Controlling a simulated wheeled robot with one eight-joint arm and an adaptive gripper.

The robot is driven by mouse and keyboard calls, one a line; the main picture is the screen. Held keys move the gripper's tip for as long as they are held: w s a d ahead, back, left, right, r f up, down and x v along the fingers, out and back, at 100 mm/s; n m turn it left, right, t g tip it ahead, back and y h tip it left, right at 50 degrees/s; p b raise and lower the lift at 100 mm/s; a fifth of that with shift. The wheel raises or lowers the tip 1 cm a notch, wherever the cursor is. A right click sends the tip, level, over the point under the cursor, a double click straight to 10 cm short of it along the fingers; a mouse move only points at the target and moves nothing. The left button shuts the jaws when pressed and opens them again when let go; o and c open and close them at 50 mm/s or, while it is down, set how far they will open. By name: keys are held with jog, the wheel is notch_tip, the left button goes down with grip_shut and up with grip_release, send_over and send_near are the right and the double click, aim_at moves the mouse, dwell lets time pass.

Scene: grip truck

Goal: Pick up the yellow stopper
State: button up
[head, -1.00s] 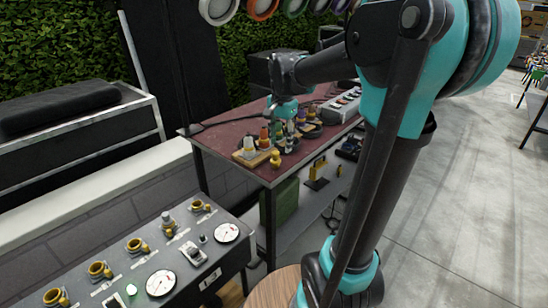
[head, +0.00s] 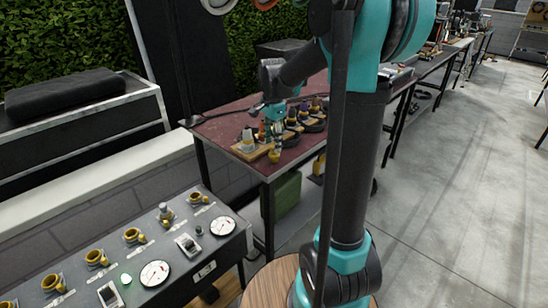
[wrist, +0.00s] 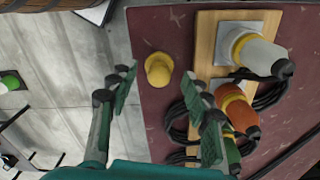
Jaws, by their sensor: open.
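The yellow stopper (head: 274,156) stands on the dark red tabletop near the table's front corner. In the wrist view the yellow stopper (wrist: 158,70) shows from above, close to the table edge and apart from the wooden board. My gripper (wrist: 160,84) is open and empty, with one green-padded finger on each side of the stopper in the picture. I cannot tell how high the fingertips are above it. In the head view my gripper (head: 276,133) hangs over the table just behind the stopper, its fingers partly hard to make out among the plugs.
A wooden board (wrist: 206,50) beside the stopper carries white (wrist: 262,56), orange (wrist: 238,112) and green plugs with black cables. A grey console (head: 180,238) with gauges and yellow fittings stands at the front left. A green box (head: 288,192) sits below the table.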

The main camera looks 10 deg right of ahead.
aim_at(274, 154)
jog(key=shift+d+f, duration=0.2)
jog(key=shift+f, duration=2.8)
jog(key=c, duration=1)
jog(key=shift+r, duration=0.15)
